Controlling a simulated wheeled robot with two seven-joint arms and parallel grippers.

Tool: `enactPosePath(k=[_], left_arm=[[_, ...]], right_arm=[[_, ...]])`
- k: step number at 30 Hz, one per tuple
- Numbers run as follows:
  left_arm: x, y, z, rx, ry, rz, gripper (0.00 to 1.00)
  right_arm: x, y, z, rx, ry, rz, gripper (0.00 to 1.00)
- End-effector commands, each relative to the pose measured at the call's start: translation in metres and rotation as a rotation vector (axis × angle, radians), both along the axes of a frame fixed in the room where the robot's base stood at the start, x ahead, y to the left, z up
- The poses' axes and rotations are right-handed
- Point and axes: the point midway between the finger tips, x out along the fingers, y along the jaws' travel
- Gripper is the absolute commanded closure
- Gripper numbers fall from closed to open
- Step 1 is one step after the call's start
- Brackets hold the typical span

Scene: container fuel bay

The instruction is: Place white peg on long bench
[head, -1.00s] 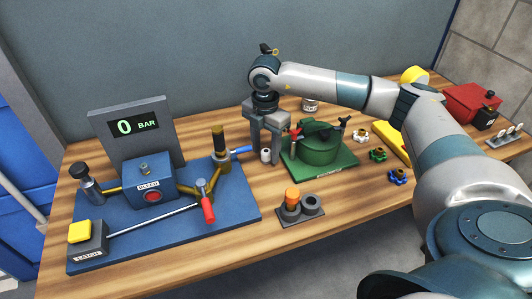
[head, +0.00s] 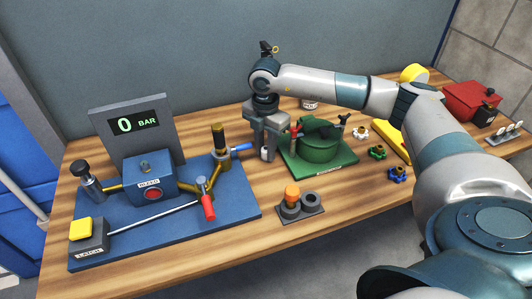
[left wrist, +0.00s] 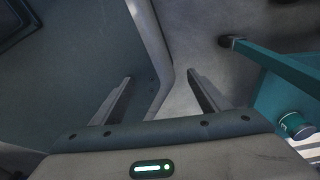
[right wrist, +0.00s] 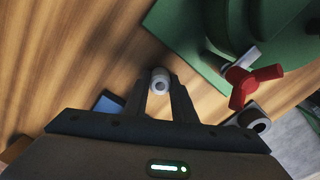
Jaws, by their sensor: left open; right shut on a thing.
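The white peg (right wrist: 160,80) is between the fingertips of my right gripper (right wrist: 162,90) in the right wrist view. In the head view the right gripper (head: 267,150) points down at the long wooden bench (head: 300,230), between the blue panel and the green pot. The peg (head: 266,154) shows as a small pale piece at the fingertips. My right gripper is shut on it, close to the bench top; I cannot tell whether the peg touches the wood. My left gripper (left wrist: 160,95) is open and empty in the left wrist view, over grey floor and wall, and is not in the head view.
The green pot (head: 318,142) with red-handled clamp stands just right of the gripper. The blue panel (head: 240,210) with blue-handled valve is at left. A dark block with an orange peg (head: 292,192) stands in front. Coloured knobs (head: 377,152) lie right. The bench's front strip is clear.

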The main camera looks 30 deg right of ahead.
Motion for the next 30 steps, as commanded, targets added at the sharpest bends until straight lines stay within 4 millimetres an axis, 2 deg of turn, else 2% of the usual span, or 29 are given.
enactPosePath(k=[8, 13, 17, 24, 30], left_arm=[[0.002, -0.001, -0.001, -0.001, -0.004, 0.000, 0.31], [0.012, -0.004, -0.004, -0.007, -0.029, -0.001, 0.31], [0.030, -0.010, -0.005, -0.019, -0.068, -0.002, 0.31], [0.074, -0.030, 0.000, -0.054, -0.178, -0.006, 0.31], [0.096, -0.039, 0.004, -0.070, -0.230, -0.008, 0.31]], right_arm=[[0.000, 0.000, 0.003, 0.000, -0.001, 0.000, 1.00], [0.001, 0.000, 0.015, 0.000, -0.003, 0.000, 1.00], [0.001, 0.000, 0.032, 0.000, -0.004, 0.000, 1.00], [0.001, 0.000, 0.070, 0.001, -0.004, 0.001, 1.00], [0.001, 0.000, 0.093, 0.001, -0.002, 0.000, 1.00]])
